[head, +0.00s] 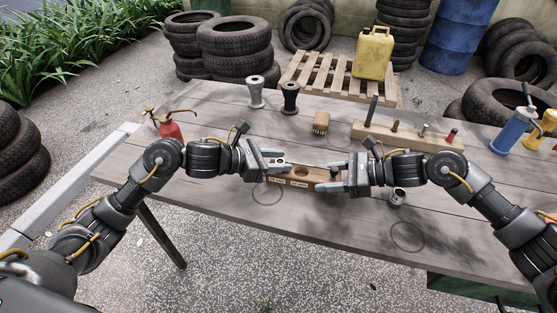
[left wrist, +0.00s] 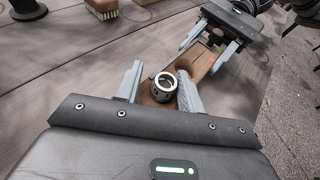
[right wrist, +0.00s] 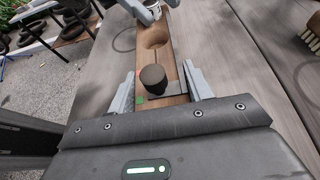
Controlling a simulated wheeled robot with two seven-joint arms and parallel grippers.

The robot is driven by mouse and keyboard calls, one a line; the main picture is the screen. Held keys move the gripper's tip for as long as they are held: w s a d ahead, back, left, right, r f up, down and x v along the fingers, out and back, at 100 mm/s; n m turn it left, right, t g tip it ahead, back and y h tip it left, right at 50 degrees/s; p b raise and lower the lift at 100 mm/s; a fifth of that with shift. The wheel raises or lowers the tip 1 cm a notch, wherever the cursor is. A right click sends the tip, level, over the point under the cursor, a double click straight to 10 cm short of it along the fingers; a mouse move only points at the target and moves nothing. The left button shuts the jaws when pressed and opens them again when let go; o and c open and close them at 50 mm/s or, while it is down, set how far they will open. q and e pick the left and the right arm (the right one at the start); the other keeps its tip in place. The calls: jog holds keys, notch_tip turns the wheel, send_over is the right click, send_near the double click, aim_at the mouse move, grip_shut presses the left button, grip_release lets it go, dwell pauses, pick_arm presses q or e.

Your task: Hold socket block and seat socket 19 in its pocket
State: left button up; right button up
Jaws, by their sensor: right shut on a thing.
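The wooden socket block (head: 301,176) lies on the table between my grippers, with small labels on its front side. My right gripper (head: 333,176) is shut on its right end, fingers on both sides, below a dark round socket (right wrist: 153,77) standing in the block. An empty round pocket (right wrist: 155,37) shows in the middle. A shiny metal socket (left wrist: 165,83) stands upright at the block's left end; I cannot tell how deep it sits or read its size. My left gripper (head: 284,161) is open, its fingers apart around this socket. Another metal socket (head: 397,196) stands on the table.
Behind are a wooden brush (head: 321,123), a wooden rack (head: 408,136) with upright pieces, and two spool-shaped parts (head: 289,97). A red oil can (head: 171,126) stands left, a blue spray bottle (head: 511,130) right. The table front (head: 330,226) is clear.

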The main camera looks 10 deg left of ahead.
jog(key=shift+w, duration=0.1)
pick_arm(q)
jog(key=v, duration=1.2)
jog(key=shift+f, duration=0.15)
pick_arm(e)
jog(key=shift+f, duration=0.15)
pick_arm(q)
jog(key=shift+s, duration=0.1)
pick_arm(e)
jog(key=o, duration=1.2)
